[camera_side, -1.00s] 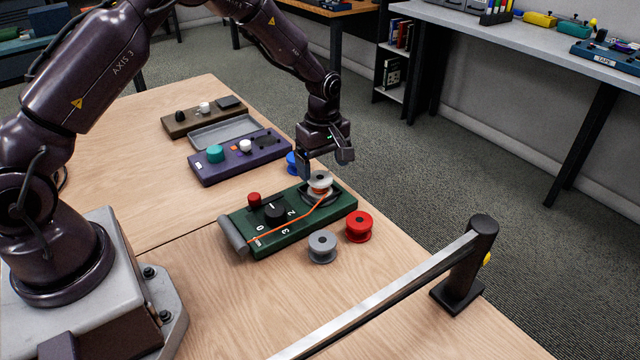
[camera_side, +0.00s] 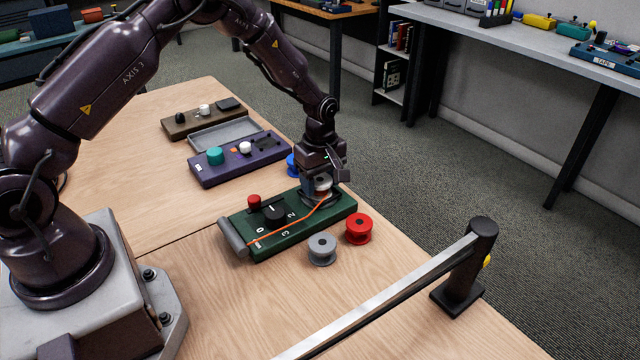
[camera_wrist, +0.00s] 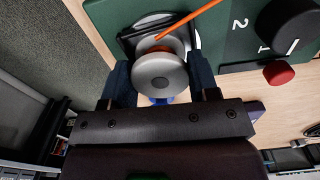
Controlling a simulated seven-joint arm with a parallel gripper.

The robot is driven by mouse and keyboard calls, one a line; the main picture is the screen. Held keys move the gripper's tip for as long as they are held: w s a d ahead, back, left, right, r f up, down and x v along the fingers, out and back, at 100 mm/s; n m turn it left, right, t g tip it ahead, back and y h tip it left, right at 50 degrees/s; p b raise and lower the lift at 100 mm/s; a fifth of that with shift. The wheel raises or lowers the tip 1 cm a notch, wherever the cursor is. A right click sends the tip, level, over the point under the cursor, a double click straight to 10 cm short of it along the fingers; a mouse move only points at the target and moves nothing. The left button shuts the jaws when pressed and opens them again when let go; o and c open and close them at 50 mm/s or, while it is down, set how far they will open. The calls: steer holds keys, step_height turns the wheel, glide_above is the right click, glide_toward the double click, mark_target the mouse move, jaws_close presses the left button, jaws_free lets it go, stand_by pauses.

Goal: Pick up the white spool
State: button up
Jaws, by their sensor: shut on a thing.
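The white spool (camera_side: 323,184) sits at the right end of the green device (camera_side: 270,238), with an orange cable running from it across the device. In the wrist view the spool's round pale face (camera_wrist: 160,76) lies between the two fingers, over a dark round recess. My gripper (camera_side: 324,188) is lowered over that end and shut on the spool, one finger on each side. In the wrist view my gripper (camera_wrist: 160,82) has its fingers at the spool's left and right. The spool's lower part is hidden by its top and the fingers.
A red spool (camera_side: 359,228) and a grey spool (camera_side: 322,249) stand in front of the device. A blue spool (camera_side: 292,164) stands just behind it. A purple device (camera_side: 240,160) lies further back. A metal rail (camera_side: 385,297) on a dark post crosses the front right.

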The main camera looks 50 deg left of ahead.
steer(key=shift+r, duration=0.1)
steer(key=shift+r, duration=0.55)
steer(key=s+d+r, duration=0.1)
steer(key=s+r, duration=1)
steer(key=s, duration=0.3)
steer(key=shift+d+r, duration=0.35)
steer(key=shift+d, duration=0.05)
